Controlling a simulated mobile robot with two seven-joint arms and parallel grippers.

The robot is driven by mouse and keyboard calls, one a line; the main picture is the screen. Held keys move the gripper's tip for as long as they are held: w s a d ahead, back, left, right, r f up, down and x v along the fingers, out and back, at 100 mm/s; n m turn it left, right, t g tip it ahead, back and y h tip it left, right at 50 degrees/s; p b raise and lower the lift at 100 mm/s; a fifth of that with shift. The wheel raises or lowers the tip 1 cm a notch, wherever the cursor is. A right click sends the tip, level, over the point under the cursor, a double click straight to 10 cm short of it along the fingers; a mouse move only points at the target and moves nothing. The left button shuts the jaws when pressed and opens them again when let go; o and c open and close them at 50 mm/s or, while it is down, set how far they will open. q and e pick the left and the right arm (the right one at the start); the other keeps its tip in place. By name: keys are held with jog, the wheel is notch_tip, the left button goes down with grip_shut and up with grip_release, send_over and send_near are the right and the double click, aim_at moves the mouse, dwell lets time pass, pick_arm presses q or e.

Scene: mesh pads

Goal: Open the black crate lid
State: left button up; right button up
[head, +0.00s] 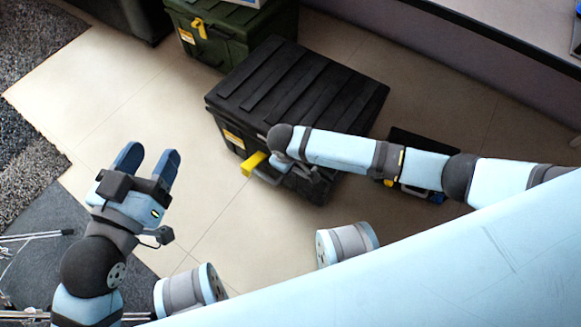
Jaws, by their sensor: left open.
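The black crate (235,122) stands on the tiled floor in the middle of the head view. Its ribbed black lid (300,82) lies flat and closed on top. A yellow latch or handle (253,163) shows at its front side, beside a small yellow label. My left gripper (149,160) is open and empty, pointing up the picture, well left of the crate and apart from it. My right arm reaches in from the right across the crate's front. My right gripper (300,175) is dark, near the yellow part; its fingers are hard to make out, and I cannot tell whether it touches the crate.
A dark green crate (228,35) with a yellow latch stands close behind the black one. A dark case (425,145) lies right of it, partly hidden by my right arm. A bench (490,40) runs along the upper right. Floor at left is clear, beside grey rugs (30,130).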

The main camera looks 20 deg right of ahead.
pick_arm(q)
jog(key=shift+w+a+m, duration=0.15)
jog(key=shift+w+m, duration=0.1)
jog(key=shift+m, duration=0.05)
pick_arm(e)
jog(key=shift+w+d+f, duration=0.1)
jog(key=shift+f, duration=0.65)
pick_arm(q)
jog(key=shift+r, duration=0.1)
pick_arm(e)
grip_shut()
pick_arm(q)
jog(key=shift+r, duration=0.1)
pick_arm(e)
jog(key=shift+r, duration=0.15)
